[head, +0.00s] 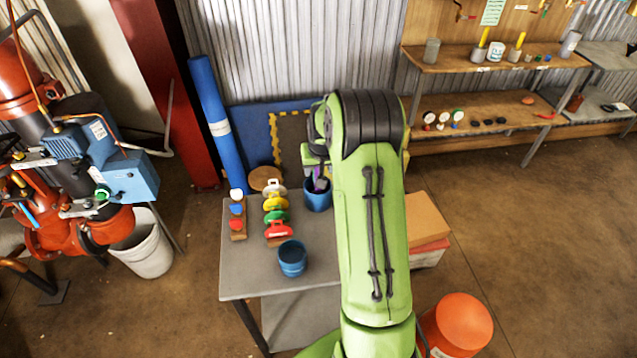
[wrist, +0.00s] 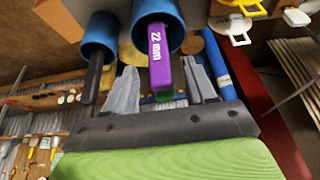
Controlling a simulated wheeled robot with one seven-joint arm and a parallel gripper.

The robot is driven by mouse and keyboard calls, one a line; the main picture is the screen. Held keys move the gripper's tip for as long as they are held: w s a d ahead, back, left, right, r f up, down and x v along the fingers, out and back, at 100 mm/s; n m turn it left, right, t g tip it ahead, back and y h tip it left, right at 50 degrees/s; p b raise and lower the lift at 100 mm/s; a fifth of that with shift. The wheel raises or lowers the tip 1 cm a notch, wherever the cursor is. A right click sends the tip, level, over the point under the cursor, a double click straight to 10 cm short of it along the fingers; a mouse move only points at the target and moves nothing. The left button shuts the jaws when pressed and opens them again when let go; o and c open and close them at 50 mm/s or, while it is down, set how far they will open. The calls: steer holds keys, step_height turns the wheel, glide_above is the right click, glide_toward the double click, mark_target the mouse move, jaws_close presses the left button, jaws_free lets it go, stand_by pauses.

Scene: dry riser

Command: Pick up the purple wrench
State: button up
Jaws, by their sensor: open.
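The purple wrench (wrist: 158,50), marked "22 mm", stands in a blue cup (wrist: 150,14) in the wrist view. A green part shows at the near end of its handle. In the head view the purple wrench (head: 321,183) shows as a small patch above the blue cup (head: 318,200) at the back of the grey table. My gripper (wrist: 160,68) is open, with one finger on each side of the wrench handle. I see gaps between the handle and both fingers. In the head view my gripper (head: 315,158) is largely hidden by my green arm. The wrench's lower end is inside the cup.
Another blue cup (head: 292,260) stands near the table's front. Racks of coloured tools (head: 276,215) stand left of the cups. In the wrist view a dark handle (wrist: 93,75) sticks out of a second cup (wrist: 98,35). A blue roll (head: 216,120) leans behind the table.

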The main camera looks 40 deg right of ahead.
steer(key=shift+w+f, duration=0.15)
steer(key=shift+f, duration=0.15)
steer(key=shift+r, duration=0.15)
jaws_close()
